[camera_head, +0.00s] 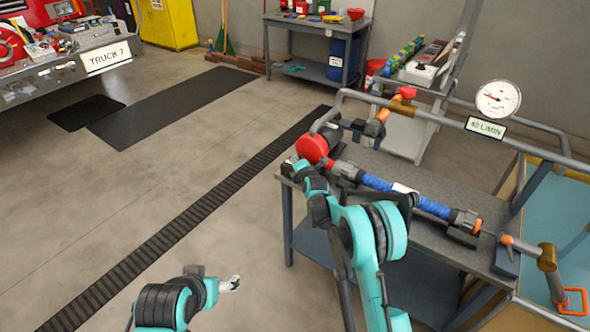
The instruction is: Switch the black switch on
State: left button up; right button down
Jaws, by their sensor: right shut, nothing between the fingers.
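I cannot clearly make out the black switch; it may be hidden or too small. A pump assembly with a red round end (312,148) and a blue hose (432,206) lies on the grey workbench (465,258). My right gripper (288,166) is at the bench's left end, just below and left of the red round end. It looks shut and empty; I cannot tell whether it touches anything. My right arm covers part of the bench front. My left gripper (233,284) is low over the floor, away from the bench; its fingers are too small to read.
A pipe rail with a round gauge (497,98) and a "40 L/MIN" sign (485,127) runs behind the bench. An orange-handled valve (570,300) is at the right. A cart with a control box (418,73) stands behind.

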jog(key=shift+d+f, duration=0.1)
jog(key=shift+w+f, duration=0.2)
jog(key=shift+w, duration=0.05)
jog(key=shift+a, duration=0.2)
jog(key=shift+w+a+f, duration=0.25)
jog(key=shift+w+a, duration=0.05)
jog(key=shift+a, duration=0.15)
jog(key=shift+a, duration=0.15)
